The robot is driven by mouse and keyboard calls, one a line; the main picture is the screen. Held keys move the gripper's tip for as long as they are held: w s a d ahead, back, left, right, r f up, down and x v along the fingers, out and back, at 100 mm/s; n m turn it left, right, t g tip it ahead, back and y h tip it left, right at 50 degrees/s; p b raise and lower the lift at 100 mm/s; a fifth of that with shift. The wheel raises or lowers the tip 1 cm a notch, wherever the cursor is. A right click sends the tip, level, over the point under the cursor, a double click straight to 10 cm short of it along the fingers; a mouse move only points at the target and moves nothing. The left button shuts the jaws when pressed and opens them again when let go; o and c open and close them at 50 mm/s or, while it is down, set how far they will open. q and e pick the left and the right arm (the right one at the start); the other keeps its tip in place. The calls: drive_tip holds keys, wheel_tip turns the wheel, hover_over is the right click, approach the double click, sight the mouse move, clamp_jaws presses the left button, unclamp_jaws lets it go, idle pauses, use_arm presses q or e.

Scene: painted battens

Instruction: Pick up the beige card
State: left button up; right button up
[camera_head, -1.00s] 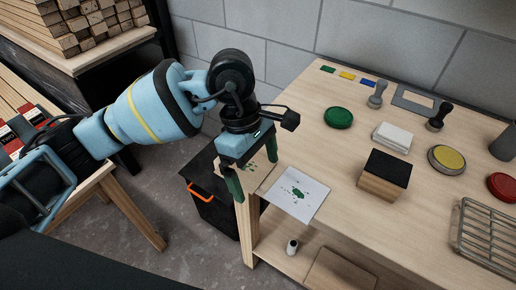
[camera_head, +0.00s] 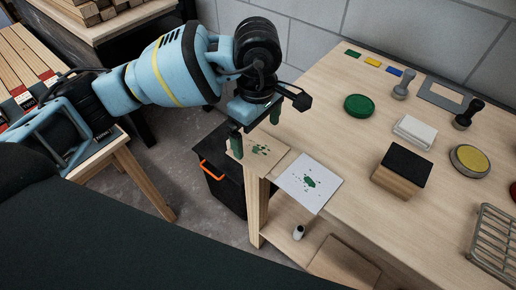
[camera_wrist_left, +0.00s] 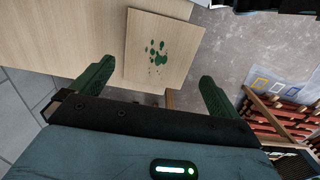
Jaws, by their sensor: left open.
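The beige card (camera_head: 270,161), with green splotches, lies at the left edge of the wooden table and appears to stick out past it. It also shows in the left wrist view (camera_wrist_left: 182,61), ahead of the fingers. My left gripper (camera_head: 255,132) is open and empty, at the far side of the card in the head view. Its two green fingers (camera_wrist_left: 155,85) are spread, with the card's near part between their tips in the left wrist view. I cannot tell the height gap between fingers and card. My right gripper is not in view.
A white card (camera_head: 322,188) with green splotches lies close to the right of the beige one. A black-topped wooden block (camera_head: 400,172), a green disc (camera_head: 359,105) and stamps stand farther right. A dark bin (camera_head: 225,185) with an orange handle stands below the table edge.

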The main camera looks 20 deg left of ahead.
sight(258, 150)
use_arm(q)
wheel_tip(258, 150, down, 4)
drive_tip(key=shift+f, duration=0.1)
drive_tip(key=shift+d, duration=0.1)
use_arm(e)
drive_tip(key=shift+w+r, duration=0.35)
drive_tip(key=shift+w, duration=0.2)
use_arm(q)
drive_tip(key=c, duration=0.6)
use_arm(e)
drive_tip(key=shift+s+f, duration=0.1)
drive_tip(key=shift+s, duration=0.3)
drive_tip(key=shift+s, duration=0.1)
